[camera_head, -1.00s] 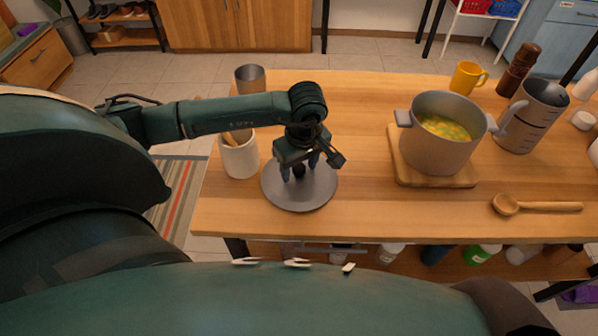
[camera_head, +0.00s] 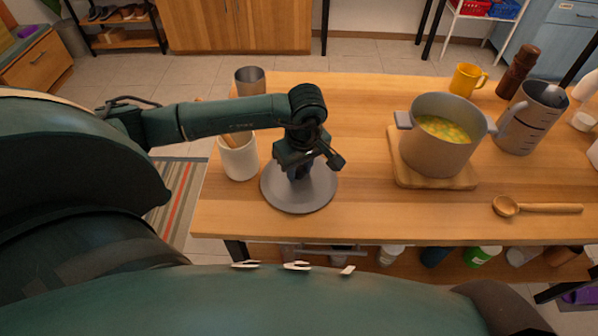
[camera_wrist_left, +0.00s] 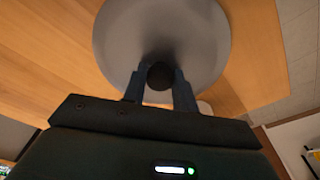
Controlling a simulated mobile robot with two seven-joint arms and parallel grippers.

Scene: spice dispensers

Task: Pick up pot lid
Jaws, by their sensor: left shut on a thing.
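The pot lid (camera_head: 308,197) is a round grey disc with a black knob, at the left part of the wooden table. My left gripper (camera_head: 298,172) reaches down over its middle and is shut on the knob. In the left wrist view, the two fingers (camera_wrist_left: 158,85) sit on either side of the black knob (camera_wrist_left: 159,76), with the grey lid (camera_wrist_left: 195,25) beyond. The lid looks level, on or very close to the table; I cannot tell if there is a gap. The grey pot (camera_head: 432,155) stands uncovered to the right, with yellow-green soup inside. My right gripper is not in view.
A white utensil crock (camera_head: 240,160) stands close to the lid's left, with a metal cup (camera_head: 250,80) behind. The pot is on a wooden board (camera_head: 405,175). A wooden spoon (camera_head: 535,208), jug (camera_head: 528,120) and yellow mug (camera_head: 467,80) are farther right. The table between lid and board is clear.

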